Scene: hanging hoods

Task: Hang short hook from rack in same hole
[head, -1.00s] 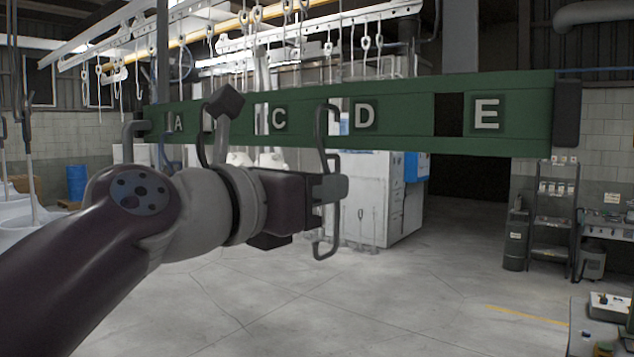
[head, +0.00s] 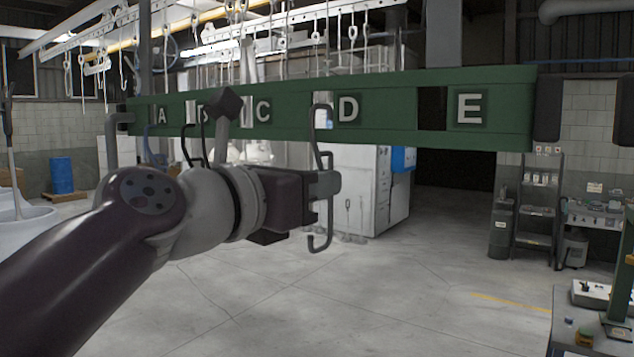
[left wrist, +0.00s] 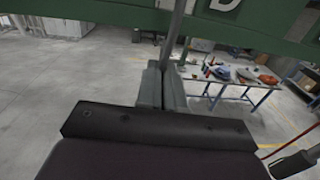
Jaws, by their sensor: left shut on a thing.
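The green rack (head: 400,137) is a horizontal beam with lettered plates and openings between them. My left gripper (head: 325,185) is shut on a thin grey hook (head: 318,238) in front of the beam. The hook's upper bend (head: 322,107) lies across the opening between C and D. I cannot tell whether its tip is inside that opening. Its lower bend hangs below my fingers. In the left wrist view, the hook's rod (left wrist: 176,35) rises from between the closed fingers (left wrist: 164,88) past the rack (left wrist: 100,14). My right gripper is not in view.
Dark thin hooks (head: 186,150) hang near A and B, partly behind my left arm. A grey hook-like bar (head: 111,130) is at the rack's left end. A blue-framed table (left wrist: 232,88) with items stands beyond the rack. The floor below the rack is largely clear.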

